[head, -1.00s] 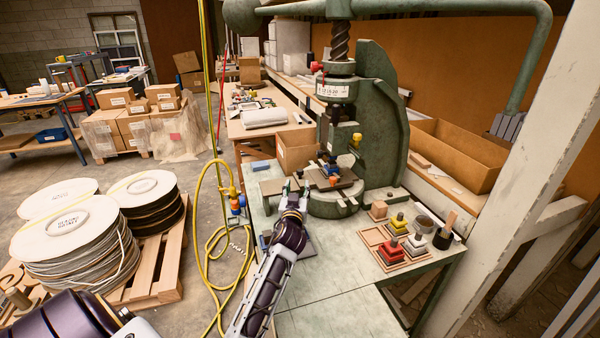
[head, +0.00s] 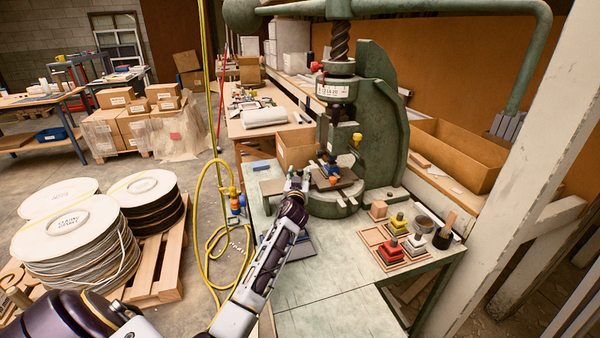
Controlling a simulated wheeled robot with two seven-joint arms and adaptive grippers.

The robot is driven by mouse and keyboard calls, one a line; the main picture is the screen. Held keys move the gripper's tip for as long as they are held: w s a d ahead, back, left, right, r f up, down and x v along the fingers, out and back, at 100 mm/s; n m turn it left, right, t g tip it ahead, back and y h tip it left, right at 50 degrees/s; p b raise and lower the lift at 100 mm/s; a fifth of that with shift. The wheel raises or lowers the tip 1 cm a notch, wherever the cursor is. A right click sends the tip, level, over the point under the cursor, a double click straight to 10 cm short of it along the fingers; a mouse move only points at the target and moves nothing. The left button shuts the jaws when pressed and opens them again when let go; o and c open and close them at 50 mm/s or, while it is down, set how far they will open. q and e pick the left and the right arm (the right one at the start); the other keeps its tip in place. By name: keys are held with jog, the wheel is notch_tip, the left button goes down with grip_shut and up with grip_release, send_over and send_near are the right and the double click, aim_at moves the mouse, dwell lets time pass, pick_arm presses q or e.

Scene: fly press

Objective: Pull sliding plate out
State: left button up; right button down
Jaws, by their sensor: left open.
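The green fly press (head: 384,140) stands on the pale green bench. My left gripper (head: 298,181) is open at the left end of the plate. The fingers are small in the picture, and I cannot tell whether they touch the plate or stand around its edge. My right gripper is not in view.
Red, yellow and white-topped blocks (head: 390,250) stand on wooden trays at the bench's right, beside a cup and a brush. A cardboard box (head: 296,149) stands behind my gripper. The bench front (head: 335,295) is clear. A yellow hose (head: 196,205) hangs at the left.

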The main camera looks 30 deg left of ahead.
pick_arm(q)
jog(key=shift+x, duration=1.45)
grip_shut()
